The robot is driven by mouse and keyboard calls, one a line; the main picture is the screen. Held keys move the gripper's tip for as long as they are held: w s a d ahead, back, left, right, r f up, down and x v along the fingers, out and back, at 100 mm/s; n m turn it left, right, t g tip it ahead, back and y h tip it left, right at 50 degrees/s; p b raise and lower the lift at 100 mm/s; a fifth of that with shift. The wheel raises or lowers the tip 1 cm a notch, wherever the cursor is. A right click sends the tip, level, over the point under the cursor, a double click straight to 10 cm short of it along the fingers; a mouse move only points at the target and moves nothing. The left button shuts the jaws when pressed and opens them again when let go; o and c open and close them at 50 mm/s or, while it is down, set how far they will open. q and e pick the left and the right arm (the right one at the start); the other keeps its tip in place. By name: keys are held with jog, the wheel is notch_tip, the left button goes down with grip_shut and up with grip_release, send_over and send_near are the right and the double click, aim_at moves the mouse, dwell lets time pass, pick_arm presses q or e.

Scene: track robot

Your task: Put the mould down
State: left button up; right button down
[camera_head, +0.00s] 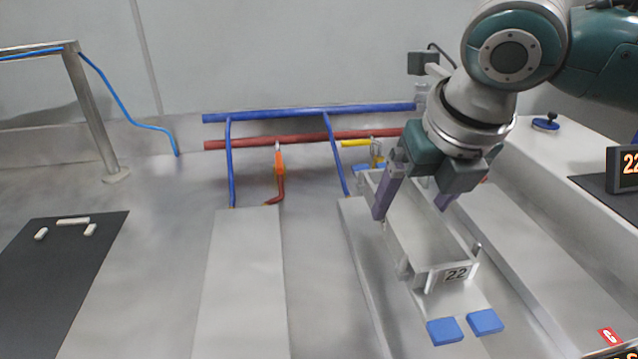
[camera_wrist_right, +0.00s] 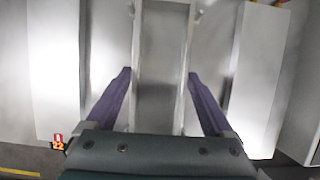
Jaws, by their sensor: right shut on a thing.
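The mould (camera_head: 428,243) is a long, open-topped grey metal box with a "22" label on its near end, right of centre in the head view. My right gripper (camera_head: 412,208) comes down over its far half and is shut on it, with one purple finger at each long side. In the right wrist view the mould (camera_wrist_right: 160,65) runs between the fingers. It is above a grey plate with blue pads (camera_head: 446,331) at its near end. I cannot tell whether its underside touches the plate. My left gripper is out of view.
Blue and red pipes (camera_head: 300,140) with an orange-handled valve run behind. A bare grey slab (camera_head: 243,285) lies left of the mould. A dark mat (camera_head: 60,275) with small white pieces is at the far left. A "22" display (camera_head: 625,168) stands at the right.

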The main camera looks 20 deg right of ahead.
aim_at(412, 231)
notch_tip(412, 231, down, 6)
jog(key=shift+w+f+b, duration=0.1)
jog(key=shift+f+b, duration=0.15)
jog(key=shift+b, duration=0.3)
grip_release()
